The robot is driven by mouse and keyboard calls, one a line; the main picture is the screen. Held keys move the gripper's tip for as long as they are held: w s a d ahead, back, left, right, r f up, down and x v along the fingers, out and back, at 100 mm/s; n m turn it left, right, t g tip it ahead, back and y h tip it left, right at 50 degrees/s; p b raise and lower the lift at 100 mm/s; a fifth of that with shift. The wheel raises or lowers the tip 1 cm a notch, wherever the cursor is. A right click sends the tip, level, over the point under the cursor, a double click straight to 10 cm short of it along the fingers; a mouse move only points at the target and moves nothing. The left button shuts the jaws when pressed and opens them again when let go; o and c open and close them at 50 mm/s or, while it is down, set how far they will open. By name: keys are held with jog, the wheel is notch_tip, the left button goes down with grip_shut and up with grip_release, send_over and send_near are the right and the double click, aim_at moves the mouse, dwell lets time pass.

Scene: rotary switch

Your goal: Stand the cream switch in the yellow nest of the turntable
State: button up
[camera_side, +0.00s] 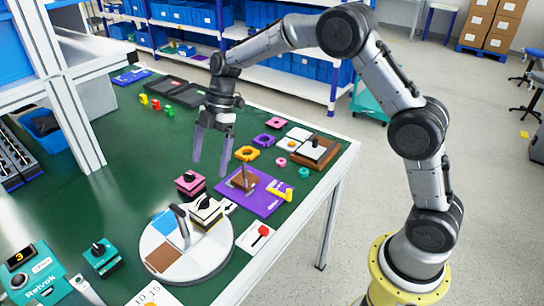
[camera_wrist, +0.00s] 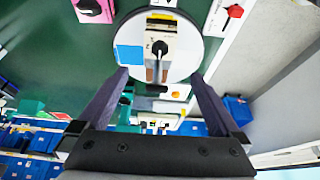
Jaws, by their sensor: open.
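The cream switch (camera_side: 207,213) with a black knob stands upright at the right part of the white round turntable (camera_side: 160,229). In the wrist view the switch (camera_wrist: 150,30) overlaps the turntable (camera_wrist: 188,40), with a strip of the yellow nest (camera_wrist: 162,17) showing at its end. Whether its base is fully seated in the nest is hidden. The turntable also has a blue patch (camera_side: 165,228), a brown patch (camera_side: 163,257) and a grey upright handle (camera_side: 180,222). My gripper (camera_side: 210,164) is open and empty, above the table and behind the turntable, apart from the switch.
A pink switch (camera_side: 190,183) stands close behind the turntable. A teal switch (camera_side: 102,257) is at the left, and a card with a red knob (camera_side: 262,234) at the right.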

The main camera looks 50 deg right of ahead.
jog(key=s+d+r+m+t+h, duration=0.2)
jog(key=s+d+r+m+t, duration=0.15)
jog(key=s+r+m, duration=0.75)
jog(key=s+d+m+t+h, duration=0.2)
jog(key=s+d+m, duration=0.2)
jog(key=s, duration=1.7)
jog(key=m, duration=0.3)
jog(key=shift+s+d+f+h, duration=0.2)
jog(key=shift+s+f+h, duration=0.1)
